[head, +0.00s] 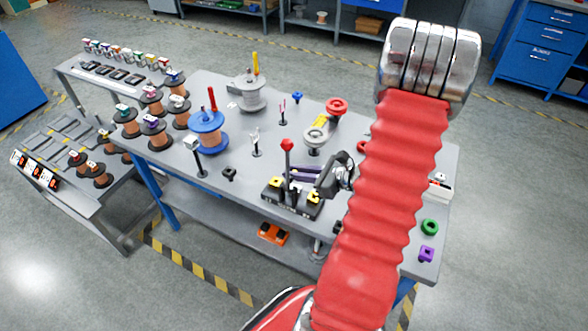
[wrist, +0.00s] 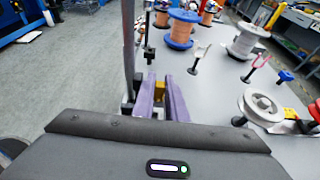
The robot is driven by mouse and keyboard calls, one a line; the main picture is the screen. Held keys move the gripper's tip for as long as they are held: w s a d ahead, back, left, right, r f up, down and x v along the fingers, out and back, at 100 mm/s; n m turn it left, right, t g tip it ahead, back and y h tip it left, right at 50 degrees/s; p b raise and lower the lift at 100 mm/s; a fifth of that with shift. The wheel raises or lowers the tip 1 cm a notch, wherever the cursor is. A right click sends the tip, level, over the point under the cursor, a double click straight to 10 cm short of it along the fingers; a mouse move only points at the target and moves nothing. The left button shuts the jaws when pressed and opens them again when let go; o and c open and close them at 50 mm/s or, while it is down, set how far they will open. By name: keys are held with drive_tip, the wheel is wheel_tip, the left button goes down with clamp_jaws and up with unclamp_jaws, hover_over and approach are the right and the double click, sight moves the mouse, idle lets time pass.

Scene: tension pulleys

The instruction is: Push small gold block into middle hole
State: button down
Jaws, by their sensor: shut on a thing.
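My gripper (head: 295,172) has purple fingers that reach left over the black fixture (head: 295,205), close to its red-knobbed lever (head: 287,146). In the wrist view the fingers (wrist: 161,88) are shut with a small gold block (wrist: 160,92) between them. A tall grey post (wrist: 128,40), likely the lever, stands just left of the fingers. The fixture shows yellow-gold pieces at its left (head: 275,183) and right (head: 314,197) ends. The middle hole is not discernible in either view. Whether the held block touches the fixture cannot be told.
A blue spool (head: 208,140) and a grey spool (head: 250,95) stand farther back on the grey table (head: 235,200). A small black piece (head: 229,173) lies left of the fixture.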

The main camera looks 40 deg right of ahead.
sight(295, 186)
drive_tip(key=shift+f, duration=1.8)
drive_tip(key=shift+f, duration=1.15)
idle(0.5)
drive_tip(key=c, duration=1.7)
unclamp_jaws()
drive_tip(key=shift+a, duration=0.1)
drive_tip(key=shift+s, duration=0.1)
drive_tip(key=v, duration=1.3)
drive_tip(key=shift+s+d+r, duration=0.2)
drive_tip(key=shift+d, duration=0.1)
